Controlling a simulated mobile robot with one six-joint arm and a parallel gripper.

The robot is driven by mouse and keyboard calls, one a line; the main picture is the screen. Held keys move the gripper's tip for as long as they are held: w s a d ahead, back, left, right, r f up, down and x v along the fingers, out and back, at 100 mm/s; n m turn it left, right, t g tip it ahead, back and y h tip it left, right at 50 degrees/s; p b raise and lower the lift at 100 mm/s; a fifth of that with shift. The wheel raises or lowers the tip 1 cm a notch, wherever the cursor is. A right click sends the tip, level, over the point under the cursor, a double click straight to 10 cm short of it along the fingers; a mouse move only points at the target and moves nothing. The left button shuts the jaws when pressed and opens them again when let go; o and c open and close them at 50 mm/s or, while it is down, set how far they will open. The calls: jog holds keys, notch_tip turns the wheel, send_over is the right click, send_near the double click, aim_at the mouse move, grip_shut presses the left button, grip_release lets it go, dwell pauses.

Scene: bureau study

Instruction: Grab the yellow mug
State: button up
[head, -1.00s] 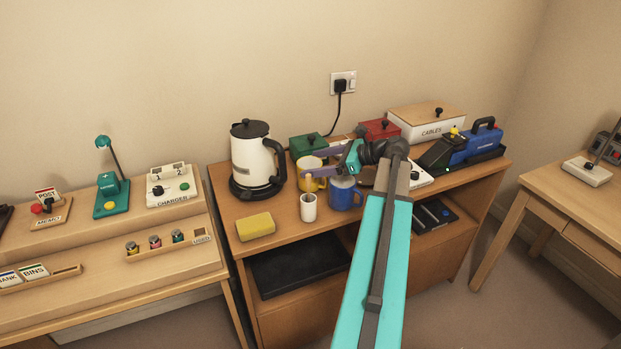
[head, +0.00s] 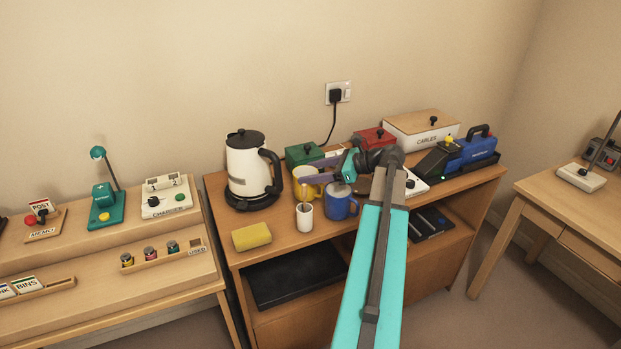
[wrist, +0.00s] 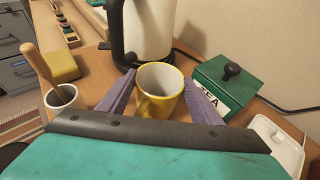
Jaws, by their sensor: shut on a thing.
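The yellow mug (head: 305,188) stands upright on the wooden cabinet, between the kettle and the blue mug (head: 340,206). In the wrist view the yellow mug (wrist: 160,106) shows its open, empty mouth, with its handle toward my wrist. My gripper (head: 311,173) reaches it from the right. Its two purple fingers lie on either side of the mug and are shut on it. I cannot see a gap between the mug's base and the cabinet top.
A green tea box (head: 303,153) is behind.

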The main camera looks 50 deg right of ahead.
notch_tip(320, 180, up, 10)
dwell(0.6)
dwell(0.6)
